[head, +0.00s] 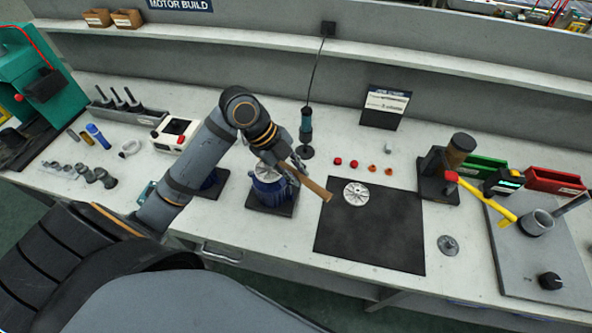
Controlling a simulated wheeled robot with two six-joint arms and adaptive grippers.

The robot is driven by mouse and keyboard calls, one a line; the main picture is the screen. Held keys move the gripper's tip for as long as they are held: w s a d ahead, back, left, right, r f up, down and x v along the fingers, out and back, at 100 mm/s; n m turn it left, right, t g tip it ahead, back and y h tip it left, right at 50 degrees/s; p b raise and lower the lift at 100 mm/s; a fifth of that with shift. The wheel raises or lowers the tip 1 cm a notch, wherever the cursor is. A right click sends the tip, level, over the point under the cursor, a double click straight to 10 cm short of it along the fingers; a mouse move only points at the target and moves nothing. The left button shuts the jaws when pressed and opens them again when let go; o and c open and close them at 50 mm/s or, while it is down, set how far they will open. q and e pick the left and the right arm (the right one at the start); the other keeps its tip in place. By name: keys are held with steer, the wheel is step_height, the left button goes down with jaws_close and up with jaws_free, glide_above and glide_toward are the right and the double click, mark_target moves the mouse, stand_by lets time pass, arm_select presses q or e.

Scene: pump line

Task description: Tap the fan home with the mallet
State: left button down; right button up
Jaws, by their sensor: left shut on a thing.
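My left gripper (277,160) is shut on a wooden-handled tool, which looks like the mallet (317,188). Its handle points down and to the right, and its head is hidden or hard to make out at the gripper. The gripper is just above a blue motor (272,193) on a dark square base. A pale round part (263,170) shows on top of the motor, partly covered by the gripper; I cannot tell whether it is the fan or how it is seated. Contact between mallet and motor is unclear. My right gripper is not in view.
A pale spoked disc (356,194) lies on the black mat (370,237). Small red and orange caps (353,163) lie behind it. A slim upright tool (306,130) hangs on a cord behind the motor. A dark stand (436,180) and a yellow-handled tool (485,197) are at right.

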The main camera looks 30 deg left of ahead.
arm_select(q)
steer(key=shift+r+p, duration=3)
steer(key=shift+r, duration=0.2)
steer(key=shift+f, duration=0.15)
